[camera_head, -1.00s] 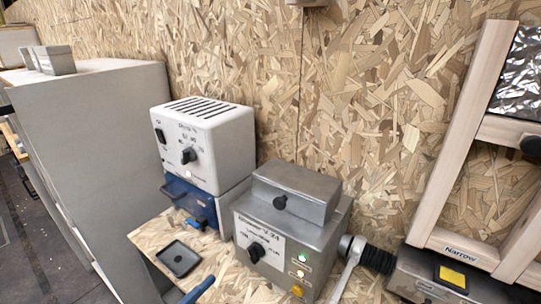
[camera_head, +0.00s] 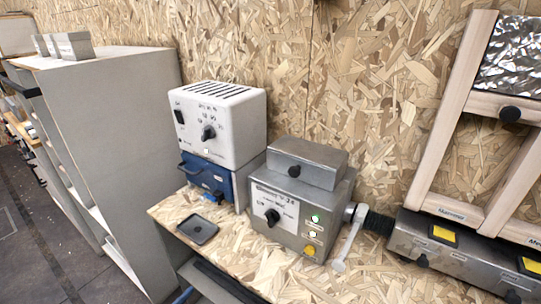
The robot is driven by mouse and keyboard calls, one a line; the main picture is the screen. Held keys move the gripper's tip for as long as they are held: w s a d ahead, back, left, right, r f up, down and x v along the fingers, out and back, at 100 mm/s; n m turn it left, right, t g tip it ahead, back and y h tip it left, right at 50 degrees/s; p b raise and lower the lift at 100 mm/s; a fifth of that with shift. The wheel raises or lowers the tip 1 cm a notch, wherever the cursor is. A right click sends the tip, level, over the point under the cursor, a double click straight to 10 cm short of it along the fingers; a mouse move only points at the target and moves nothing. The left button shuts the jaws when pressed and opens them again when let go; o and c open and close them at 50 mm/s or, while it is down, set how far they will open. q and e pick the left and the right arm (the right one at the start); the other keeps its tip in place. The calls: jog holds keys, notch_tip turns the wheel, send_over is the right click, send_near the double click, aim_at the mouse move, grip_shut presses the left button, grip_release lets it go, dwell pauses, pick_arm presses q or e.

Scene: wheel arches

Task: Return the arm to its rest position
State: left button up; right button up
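Neither of my grippers shows in the head view, and no part of my arms can be made out for sure. A grey metal machine (camera_head: 262,222) with a black knob, lit buttons and a lidded top stands on the chipboard bench (camera_head: 165,212). A pale lever (camera_head: 350,240) sits at its right side, beside a black ribbed hose (camera_head: 377,222). A white box with a dial (camera_head: 222,140) stands on a blue drawer unit (camera_head: 207,180) behind it to the left.
A small dark tray (camera_head: 198,229) lies on the bench. A tall grey cabinet (camera_head: 125,120) stands at the left, with floor (camera_head: 35,240) beside it. At the right, a wooden frame (camera_head: 455,120) stands above a metal box with yellow buttons (camera_head: 470,250). A chipboard wall (camera_head: 300,60) closes the back.

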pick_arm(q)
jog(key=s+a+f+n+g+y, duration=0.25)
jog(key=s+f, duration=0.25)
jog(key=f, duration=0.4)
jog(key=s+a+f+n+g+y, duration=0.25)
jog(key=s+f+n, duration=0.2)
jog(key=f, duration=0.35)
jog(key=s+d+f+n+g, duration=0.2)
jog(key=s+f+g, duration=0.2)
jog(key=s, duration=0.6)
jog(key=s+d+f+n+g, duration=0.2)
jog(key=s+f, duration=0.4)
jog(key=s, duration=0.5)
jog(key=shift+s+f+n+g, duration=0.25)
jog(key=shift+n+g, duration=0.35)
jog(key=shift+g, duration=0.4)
